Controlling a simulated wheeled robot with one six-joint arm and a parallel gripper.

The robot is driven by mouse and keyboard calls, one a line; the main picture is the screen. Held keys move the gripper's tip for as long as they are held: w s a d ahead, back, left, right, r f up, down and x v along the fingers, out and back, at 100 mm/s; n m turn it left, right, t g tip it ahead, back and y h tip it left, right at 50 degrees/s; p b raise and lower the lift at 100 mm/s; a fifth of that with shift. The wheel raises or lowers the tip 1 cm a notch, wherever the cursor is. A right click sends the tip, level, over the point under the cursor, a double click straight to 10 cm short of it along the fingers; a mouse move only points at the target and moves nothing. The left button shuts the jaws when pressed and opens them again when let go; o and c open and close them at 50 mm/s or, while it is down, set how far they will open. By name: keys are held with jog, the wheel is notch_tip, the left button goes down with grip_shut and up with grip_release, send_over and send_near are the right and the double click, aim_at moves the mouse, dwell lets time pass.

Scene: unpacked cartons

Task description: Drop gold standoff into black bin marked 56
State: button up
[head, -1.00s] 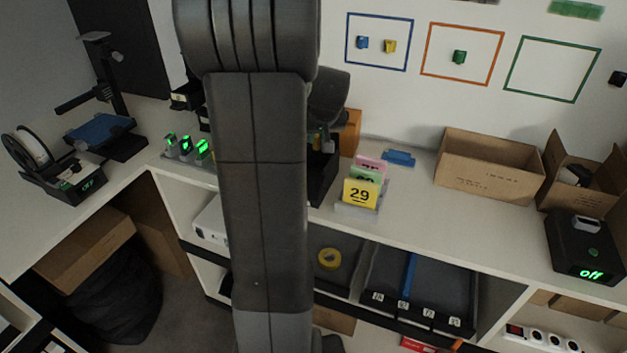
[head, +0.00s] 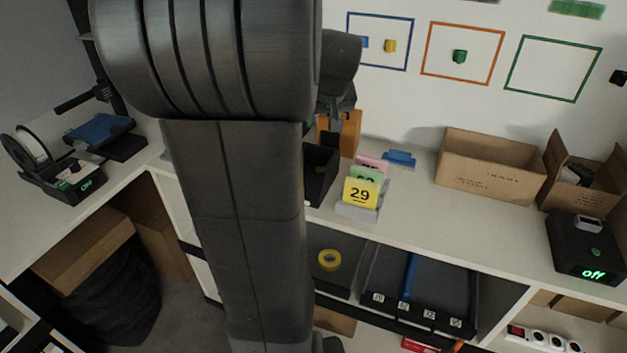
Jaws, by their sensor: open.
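A black open bin (head: 322,172) stands on the counter, partly behind my arm. Its marking is hidden, so I cannot tell whether it is 56. My gripper (head: 335,122) points down above the back of this bin, in front of a brown cardboard box. It is open, though its fingertips are small and dark. The gold standoff is not visible; I cannot tell whether it lies in the bin or behind my arm.
A holder with pink, green and yellow cards (head: 361,192), the front one marked 29, stands right of the bin. A brown carton (head: 490,170) and black device reading off (head: 585,255) stand further right. Counter between them is clear. Numbered black trays (head: 425,290) sit below.

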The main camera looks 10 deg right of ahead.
jog(key=v, duration=0.5)
jog(key=shift+w+f, duration=0.1)
jog(key=w+r+p+x, duration=0.1)
jog(key=p+x, duration=0.2)
jog(key=x, duration=0.7)
jog(key=shift+w+f, duration=0.3)
jog(key=shift+w, duration=0.25)
